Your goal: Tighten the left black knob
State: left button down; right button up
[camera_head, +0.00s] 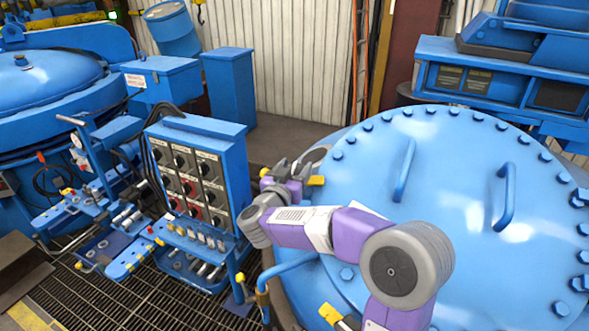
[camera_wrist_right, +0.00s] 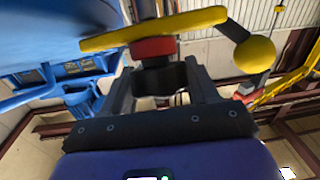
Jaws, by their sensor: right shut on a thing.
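My right gripper (camera_head: 284,180) is at the left rim of the big blue round lid (camera_head: 450,200), beside the control box. In the right wrist view its two dark fingers (camera_wrist_right: 160,78) are closed around a black knob (camera_wrist_right: 158,80). The knob sits directly under a red collar (camera_wrist_right: 153,48) and a flat yellow handle (camera_wrist_right: 155,28); a yellow ball (camera_wrist_right: 254,55) is at the right end. In the head view the gripper and arm mostly hide the knob. My left gripper is not in view.
A blue control box (camera_head: 195,170) with several black and red switches stands close to the left of the gripper. A blue tool rack (camera_head: 190,240) is in front of it. The lid has raised handles (camera_head: 404,172) and bolts around its rim.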

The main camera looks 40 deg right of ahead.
jog(key=m+g+h+p, duration=0.1)
jog(key=m+g+h, duration=0.1)
jog(key=m+g, duration=0.2)
jog(key=shift+a+r+m+g, duration=0.1)
jog(key=shift+m+g, duration=0.3)
jog(key=shift+g, duration=0.2)
jog(key=m+g+p, duration=0.2)
jog(key=m+g, duration=0.2)
jog(key=g, duration=0.1)
jog(key=shift+r+m+p, duration=0.1)
jog(key=shift+m+p, duration=0.25)
jog(key=shift+m, duration=0.05)
jog(key=m+g+p, duration=0.1)
jog(key=m+g, duration=0.1)
jog(key=shift+g, duration=0.3)
jog(key=m+g+y+p, duration=0.1)
jog(key=m+g+p, duration=0.1)
jog(key=m+g+y+p, duration=0.1)
jog(key=m+g+p, duration=0.1)
jog(key=p, duration=0.1)
jog(key=shift+s+r+y, duration=0.1)
jog(key=shift+s+y, duration=0.05)
jog(key=shift+y, duration=0.25)
jog(key=shift+f+m+g+y+p, duration=0.25)
jog(key=shift+m+g+y+p, duration=0.55)
jog(key=shift+m, duration=0.3)
jog(key=shift+s+f+m+g+y, duration=0.1)
jog(key=shift+f+m+g+y, duration=0.1)
jog(key=shift+m+g+y, duration=0.3)
jog(key=shift+m, duration=0.3)
